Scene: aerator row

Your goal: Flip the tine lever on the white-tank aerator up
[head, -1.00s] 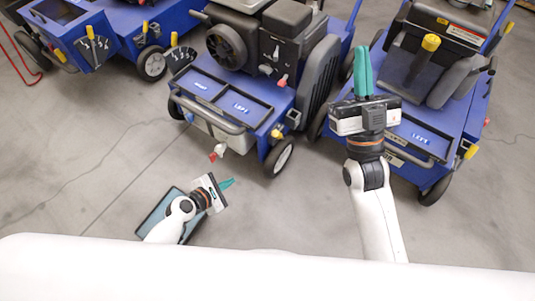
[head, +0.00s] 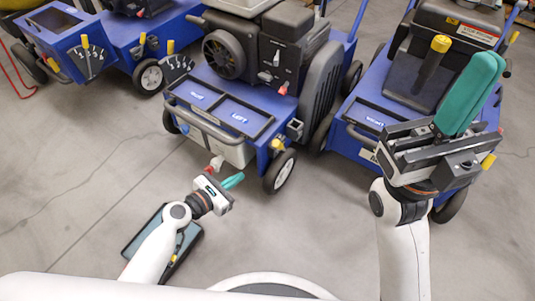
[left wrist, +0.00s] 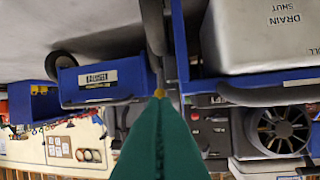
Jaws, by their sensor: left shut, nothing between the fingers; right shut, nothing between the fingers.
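The white-tank aerator is the middle blue machine (head: 225,95) in the head view; its pale tank (head: 232,152) shows under the front frame. The tank (left wrist: 262,35), lettered DRAIN SHUT, is at upper right in the left wrist view. A yellow-ended lever (head: 277,144) is at its front right corner; I cannot tell whether it is the tine lever. My left gripper (head: 233,181) is shut and empty, low before the tank near a red-tipped spout (head: 214,163). Its teal fingers fill the lower middle of the left wrist view. My right gripper (head: 470,95) is shut and empty, before the right machine.
Another blue aerator (head: 420,85) with a yellow-knobbed lever (head: 440,43) stands at right. A third machine (head: 62,45) with yellow-ended levers stands at left. A dark flat panel (head: 190,240) is beside my left arm. Grey floor (head: 90,170) is clear at left.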

